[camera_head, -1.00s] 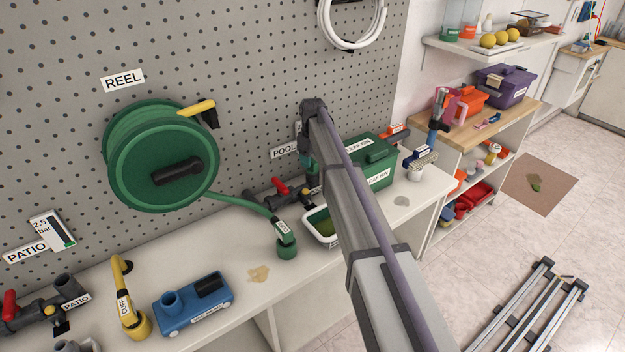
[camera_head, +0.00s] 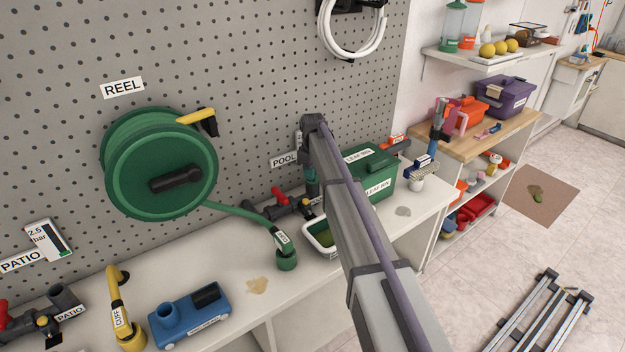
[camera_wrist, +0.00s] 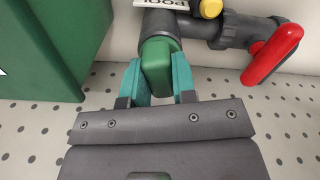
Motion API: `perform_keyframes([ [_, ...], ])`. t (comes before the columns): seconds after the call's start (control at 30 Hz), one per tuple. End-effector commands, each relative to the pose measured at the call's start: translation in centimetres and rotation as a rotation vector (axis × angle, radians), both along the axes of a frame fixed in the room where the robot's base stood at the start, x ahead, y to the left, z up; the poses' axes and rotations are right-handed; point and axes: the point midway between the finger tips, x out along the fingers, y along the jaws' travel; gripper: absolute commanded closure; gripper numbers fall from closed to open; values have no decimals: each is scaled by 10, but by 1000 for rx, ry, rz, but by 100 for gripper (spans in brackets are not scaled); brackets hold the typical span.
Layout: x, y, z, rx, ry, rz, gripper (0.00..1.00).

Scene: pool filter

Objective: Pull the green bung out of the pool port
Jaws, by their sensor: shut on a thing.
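The green bung (camera_wrist: 160,68) is at the end of the dark grey pool port (camera_wrist: 163,24) in the wrist view. It meets the port's mouth there; I cannot tell how deep it sits. My gripper (camera_wrist: 158,75) has its teal fingers shut on both sides of the bung. The POOL label (camera_wrist: 168,3) is at the top edge. In the head view my gripper (camera_head: 311,180) points down beside the pool pipework (camera_head: 290,208), and my arm hides the bung.
A red valve handle (camera_wrist: 272,54) and a yellow knob (camera_wrist: 210,8) are right of the port. The green leaf bin (camera_wrist: 58,45) stands close on the left. A white-rimmed tray (camera_head: 312,243) and green hose end (camera_head: 286,260) are on the bench.

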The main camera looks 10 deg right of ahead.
Motion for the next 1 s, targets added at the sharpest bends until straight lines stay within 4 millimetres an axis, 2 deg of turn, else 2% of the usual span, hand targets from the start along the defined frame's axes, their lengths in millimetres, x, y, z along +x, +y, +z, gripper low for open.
perform_keyframes([
  [0.03,0,0,0,0,0,0,86],
  [0.2,0,0,0,0,0,0,100],
  [0.57,0,0,0,0,0,0,100],
  [1.0,0,0,13,0,0,0,100],
])
